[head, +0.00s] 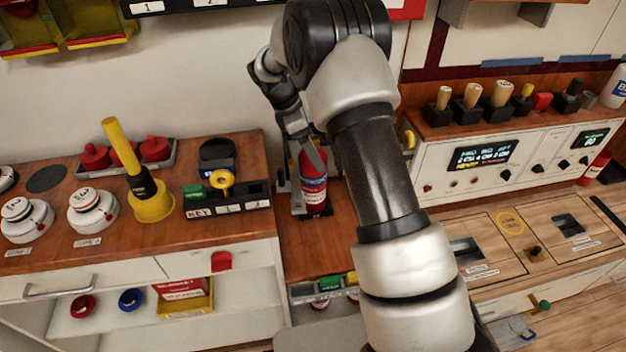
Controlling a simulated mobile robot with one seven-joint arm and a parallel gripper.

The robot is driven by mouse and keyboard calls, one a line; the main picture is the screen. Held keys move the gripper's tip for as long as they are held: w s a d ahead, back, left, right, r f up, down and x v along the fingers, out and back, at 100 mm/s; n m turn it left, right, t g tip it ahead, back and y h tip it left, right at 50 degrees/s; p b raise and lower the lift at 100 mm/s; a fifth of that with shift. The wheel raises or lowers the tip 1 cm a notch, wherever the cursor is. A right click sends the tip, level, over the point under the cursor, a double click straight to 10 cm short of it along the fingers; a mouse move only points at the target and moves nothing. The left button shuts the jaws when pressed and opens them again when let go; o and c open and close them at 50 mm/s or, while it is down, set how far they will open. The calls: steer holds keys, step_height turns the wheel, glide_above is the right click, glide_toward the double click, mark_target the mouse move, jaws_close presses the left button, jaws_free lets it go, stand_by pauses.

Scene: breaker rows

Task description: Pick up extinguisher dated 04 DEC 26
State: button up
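A red extinguisher (314,188) with a blue-and-white label stands upright on a dark base on the wooden counter, left of my arm. Its label is too small to read for a date. My gripper (308,150) is at the top of this extinguisher, pointing down. Its fingers are partly hidden and small, so I cannot tell whether they are closed or touching it. Another red cylinder (594,168), perhaps an extinguisher, stands at the far right beside the white panel, partly cut off from clear view.
A yellow-handled tool (129,160) stands on the left counter (165,228), near white round detectors (92,207) and a key rack (228,210). A white control panel (520,155) with displays and knobs stands right of my arm. Shelves lie below the left counter.

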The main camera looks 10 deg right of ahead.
steer(key=shift+r, duration=0.1)
steer(key=shift+c, duration=0.3)
jaws_close()
steer(key=shift+w+r, duration=0.1)
steer(key=shift+r, duration=0.1)
